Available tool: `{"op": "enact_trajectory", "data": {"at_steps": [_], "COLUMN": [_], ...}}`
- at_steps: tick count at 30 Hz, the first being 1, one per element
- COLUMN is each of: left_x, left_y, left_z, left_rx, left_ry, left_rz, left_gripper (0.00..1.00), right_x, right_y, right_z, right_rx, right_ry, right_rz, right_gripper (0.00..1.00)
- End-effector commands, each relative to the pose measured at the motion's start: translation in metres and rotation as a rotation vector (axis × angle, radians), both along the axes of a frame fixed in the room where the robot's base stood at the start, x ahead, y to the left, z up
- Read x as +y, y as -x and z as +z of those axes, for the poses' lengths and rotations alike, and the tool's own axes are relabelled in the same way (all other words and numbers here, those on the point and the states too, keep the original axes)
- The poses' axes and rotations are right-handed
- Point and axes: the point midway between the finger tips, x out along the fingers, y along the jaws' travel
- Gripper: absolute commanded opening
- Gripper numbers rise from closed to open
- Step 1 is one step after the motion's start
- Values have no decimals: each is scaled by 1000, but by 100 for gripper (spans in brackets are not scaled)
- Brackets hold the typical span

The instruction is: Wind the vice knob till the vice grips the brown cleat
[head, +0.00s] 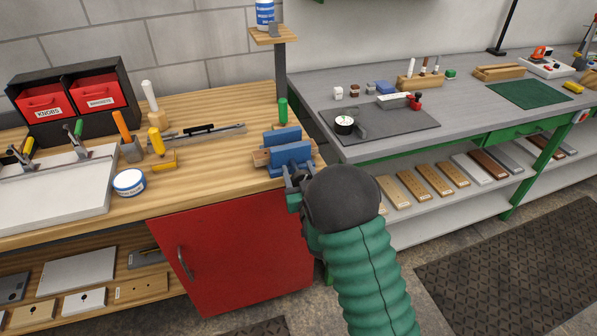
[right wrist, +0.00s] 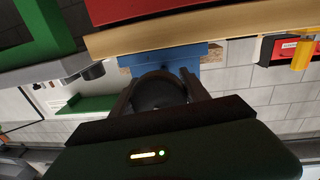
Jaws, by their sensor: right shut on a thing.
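The blue vice (head: 291,156) stands at the right front corner of the wooden bench, and it also shows in the right wrist view (right wrist: 182,57). A brown piece, apparently the cleat (head: 260,158), sticks out to the left of the vice jaws. I cannot tell whether the jaws touch it. My right gripper (head: 294,179) is at the front of the vice. In the right wrist view its fingers are shut around the dark round vice knob (right wrist: 158,93). The head view mostly hides the knob behind my gripper. My left gripper is not in view.
A green-handled tool (head: 283,111) stands just behind the vice. A red cabinet door (head: 232,245) is below the bench front. A blue-and-white tin (head: 130,182) and a white tray (head: 60,205) lie to the left. A grey bench (head: 455,110) stands to the right.

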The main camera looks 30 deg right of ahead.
Motion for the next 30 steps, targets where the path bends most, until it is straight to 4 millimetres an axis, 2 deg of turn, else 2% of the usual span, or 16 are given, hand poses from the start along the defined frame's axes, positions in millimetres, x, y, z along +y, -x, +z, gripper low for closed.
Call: {"op": "enact_trajectory", "data": {"at_steps": [11, 30], "left_x": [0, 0], "left_y": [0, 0], "left_z": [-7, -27], "left_rx": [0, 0], "left_ry": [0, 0], "left_rz": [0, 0], "left_gripper": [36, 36], "right_x": [-1, -1], "right_y": [1, 1], "right_z": [-3, -5], "right_rx": [-20, -129], "right_ry": [-98, -555], "right_rz": [-3, -1], "right_gripper": [13, 13]}}
